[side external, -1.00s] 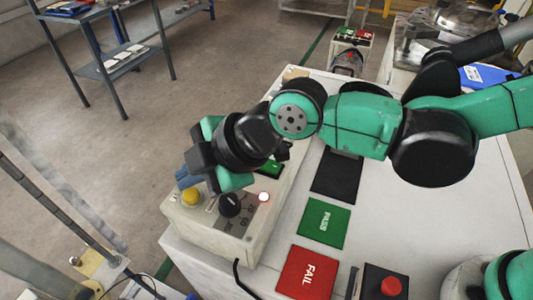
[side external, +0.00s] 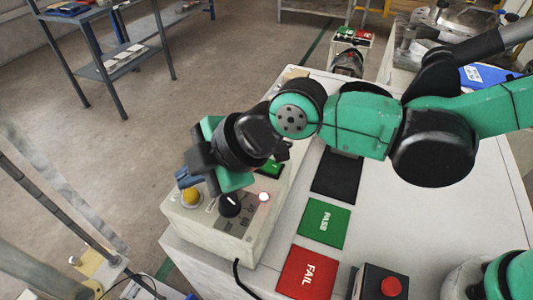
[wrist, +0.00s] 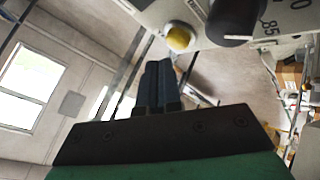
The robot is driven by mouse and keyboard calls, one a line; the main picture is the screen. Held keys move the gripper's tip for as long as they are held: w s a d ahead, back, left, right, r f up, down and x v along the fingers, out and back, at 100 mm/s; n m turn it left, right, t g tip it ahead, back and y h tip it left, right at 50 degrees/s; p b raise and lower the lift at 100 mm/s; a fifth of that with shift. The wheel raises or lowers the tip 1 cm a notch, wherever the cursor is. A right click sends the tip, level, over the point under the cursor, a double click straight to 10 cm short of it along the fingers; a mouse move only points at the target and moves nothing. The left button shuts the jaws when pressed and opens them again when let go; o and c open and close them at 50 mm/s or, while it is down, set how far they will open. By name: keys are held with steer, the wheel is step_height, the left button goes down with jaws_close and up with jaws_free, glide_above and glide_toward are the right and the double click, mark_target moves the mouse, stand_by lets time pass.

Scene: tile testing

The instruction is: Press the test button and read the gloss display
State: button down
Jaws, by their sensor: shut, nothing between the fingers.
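The gloss meter (side external: 235,243) is a cream box on the white table, with a yellow button (side external: 191,196), a black knob (side external: 229,204), a lit red-white lamp (side external: 264,197) and a green display (side external: 270,168) partly hidden by my arm. My gripper (side external: 187,180) is shut and empty, its blue-grey fingers just behind the yellow button in the side view. In the wrist view the fingers (wrist: 158,68) point toward the yellow button (wrist: 180,37), with a small gap visible between them. The display's reading is not legible.
A black pad (side external: 337,176), a green PASS pad (side external: 324,223) and a red FAIL pad (side external: 307,272) lie on the table right of the meter. A black box with a red button (side external: 391,286) stands at the front. A cable runs from the meter.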

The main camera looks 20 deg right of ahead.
mark_target(198, 193)
steer(key=shift+f, duration=0.1)
steer(key=shift+f, duration=0.35)
steer(key=shift+f, duration=0.45)
stand_by(0.7)
steer(key=shift+r, duration=0.9)
steer(key=shift+r, duration=0.1)
steer(key=shift+r, duration=2.4)
